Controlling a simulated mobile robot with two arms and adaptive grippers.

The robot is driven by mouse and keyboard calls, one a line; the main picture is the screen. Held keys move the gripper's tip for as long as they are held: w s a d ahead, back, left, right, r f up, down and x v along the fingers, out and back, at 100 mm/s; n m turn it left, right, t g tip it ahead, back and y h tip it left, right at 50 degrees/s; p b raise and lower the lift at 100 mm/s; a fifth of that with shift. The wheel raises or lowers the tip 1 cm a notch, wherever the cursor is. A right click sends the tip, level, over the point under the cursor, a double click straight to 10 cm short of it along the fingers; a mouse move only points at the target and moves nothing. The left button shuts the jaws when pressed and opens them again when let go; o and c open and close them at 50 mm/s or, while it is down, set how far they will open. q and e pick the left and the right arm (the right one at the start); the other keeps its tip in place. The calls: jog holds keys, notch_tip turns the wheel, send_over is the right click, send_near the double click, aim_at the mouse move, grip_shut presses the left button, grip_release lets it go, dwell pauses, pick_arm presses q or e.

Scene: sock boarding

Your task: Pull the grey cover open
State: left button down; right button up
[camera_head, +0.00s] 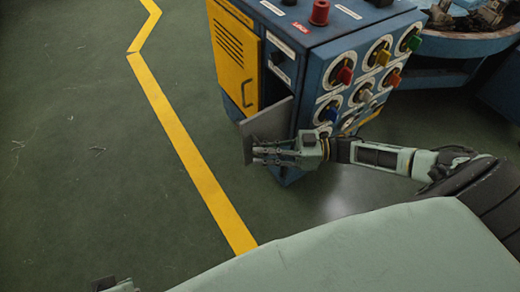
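The grey cover (270,119) is a flat panel on the lower front corner of a blue cabinet. It stands out at an angle from the cabinet, with a dark gap on its right side. My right gripper (264,152) is at the cover's lower left edge, its fingers pointing left. A thin dark edge stands at the fingertips. The fingers are small and partly merge with the cover, so their grip is unclear. Only a small piece of my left arm shows at the bottom edge; its fingers are out of view.
The blue cabinet (307,70) carries several coloured knobs on its right face and a red knob (319,12) on top. A yellow door (233,60) with a black handle is beside the cover. A round blue table (470,42) stands behind. Green floor at left is clear.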

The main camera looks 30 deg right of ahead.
jog(key=v, duration=1.1)
jog(key=shift+d, duration=0.15)
